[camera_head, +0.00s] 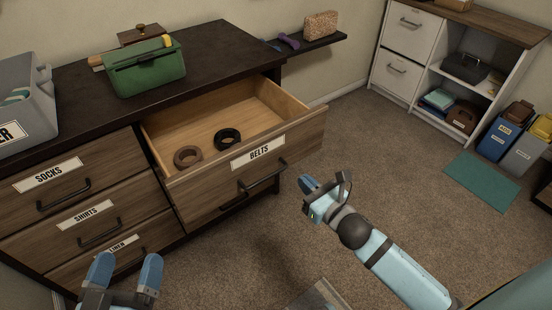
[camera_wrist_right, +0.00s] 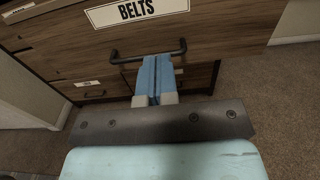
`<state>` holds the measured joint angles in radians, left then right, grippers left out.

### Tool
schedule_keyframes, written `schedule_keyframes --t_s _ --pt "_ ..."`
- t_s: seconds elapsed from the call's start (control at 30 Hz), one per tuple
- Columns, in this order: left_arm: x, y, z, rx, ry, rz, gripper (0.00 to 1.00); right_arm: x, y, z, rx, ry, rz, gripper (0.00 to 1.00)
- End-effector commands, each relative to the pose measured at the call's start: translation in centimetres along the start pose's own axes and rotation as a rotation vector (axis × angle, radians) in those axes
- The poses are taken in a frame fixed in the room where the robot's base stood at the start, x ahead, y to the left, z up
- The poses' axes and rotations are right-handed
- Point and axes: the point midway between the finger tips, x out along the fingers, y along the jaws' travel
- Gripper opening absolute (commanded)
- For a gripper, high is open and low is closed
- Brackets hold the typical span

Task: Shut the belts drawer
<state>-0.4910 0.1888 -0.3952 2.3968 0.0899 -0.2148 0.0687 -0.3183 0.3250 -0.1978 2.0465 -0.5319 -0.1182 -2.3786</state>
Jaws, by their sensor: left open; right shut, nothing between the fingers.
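The belts drawer (camera_head: 222,177) is the top right drawer of the dark dresser and stands pulled out. Its white BELTS label (camera_head: 258,152) faces me, and the label also shows at the top of the right wrist view (camera_wrist_right: 137,11). A brown rolled belt (camera_head: 187,157) and a black rolled belt (camera_head: 228,139) lie inside. My right gripper (camera_head: 309,184) is shut and empty, in front of and right of the drawer front. In the right wrist view its fingers (camera_wrist_right: 154,75) overlap a dark bar handle (camera_wrist_right: 147,55); contact is unclear. My left gripper (camera_head: 124,268) is open and empty, low at the left.
A green bag (camera_head: 145,68) and a grey bin (camera_head: 22,104) stand on the dresser top. The socks (camera_head: 80,176), shirts (camera_head: 85,214) and linen drawers (camera_head: 112,254) are shut. A white cabinet (camera_head: 404,46) stands far right. Open carpet lies right of the drawer.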

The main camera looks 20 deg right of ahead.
Motion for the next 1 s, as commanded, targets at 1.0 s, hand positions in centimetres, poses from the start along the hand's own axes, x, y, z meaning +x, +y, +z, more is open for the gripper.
schedule_keyframes --t_s 1.0 --pt "0.3 0.7 0.8 -0.025 0.020 0.050 0.87 12.4 0.0 0.0 0.004 0.002 0.000 0.00"
